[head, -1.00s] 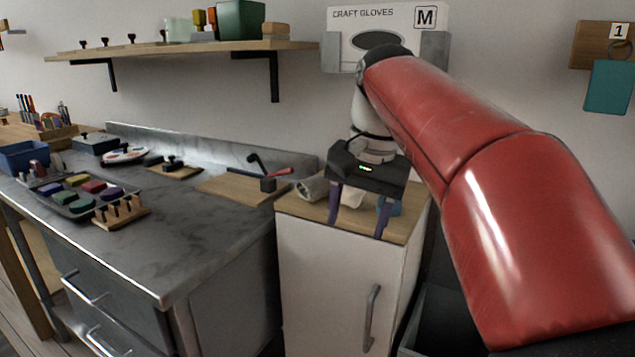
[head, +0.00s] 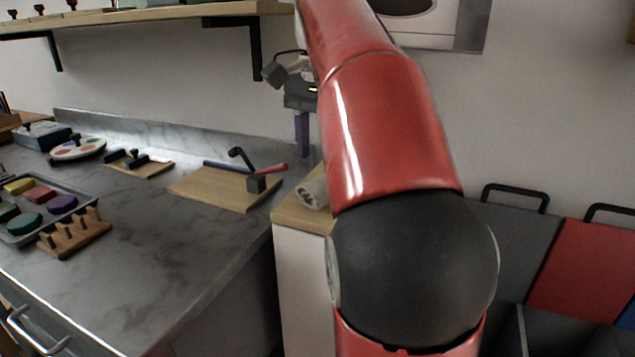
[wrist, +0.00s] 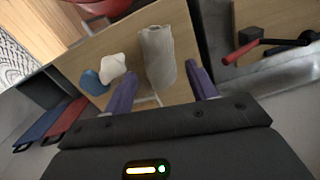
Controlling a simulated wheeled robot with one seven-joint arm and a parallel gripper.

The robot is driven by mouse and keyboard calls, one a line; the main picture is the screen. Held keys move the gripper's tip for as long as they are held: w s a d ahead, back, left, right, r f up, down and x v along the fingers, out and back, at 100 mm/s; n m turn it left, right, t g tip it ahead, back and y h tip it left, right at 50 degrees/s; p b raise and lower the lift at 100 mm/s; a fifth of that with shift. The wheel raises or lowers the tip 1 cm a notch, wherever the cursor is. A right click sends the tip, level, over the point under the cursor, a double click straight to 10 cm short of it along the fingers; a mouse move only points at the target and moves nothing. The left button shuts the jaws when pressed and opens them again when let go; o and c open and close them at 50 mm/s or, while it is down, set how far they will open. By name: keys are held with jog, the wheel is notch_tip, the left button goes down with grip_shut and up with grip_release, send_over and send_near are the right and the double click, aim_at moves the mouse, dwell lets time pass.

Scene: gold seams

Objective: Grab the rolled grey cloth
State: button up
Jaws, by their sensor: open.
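The rolled grey cloth (wrist: 158,58) lies on the wooden top of the small white cabinet. In the wrist view it is just beyond and between my fingers. In the head view one end of the rolled cloth (head: 314,191) shows, and my arm hides the rest. My gripper (wrist: 160,82) is open, with its two purple fingers apart and nothing held between them. In the head view my gripper (head: 302,130) is mostly behind my red arm, with one purple finger showing above the cabinet top.
A crumpled white cloth (wrist: 112,68) and a blue item (wrist: 91,83) lie beside the roll. The marble counter with a wooden board (head: 215,187) and a red-handled tool (head: 268,172) adjoins the cabinet. A shelf (head: 150,14) is above. Grey and red panels with handles (head: 585,265) stand at right.

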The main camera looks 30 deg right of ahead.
jog(key=f, duration=0.2)
jog(key=f+b, duration=0.1)
jog(key=f, duration=0.3)
jog(key=shift+w+d, duration=0.1)
jog(key=shift+d, duration=0.2)
jog(key=shift+r, duration=0.1)
jog(key=shift+c, duration=0.4)
jog(key=c, duration=0.7)
jog(key=shift+o, duration=0.2)
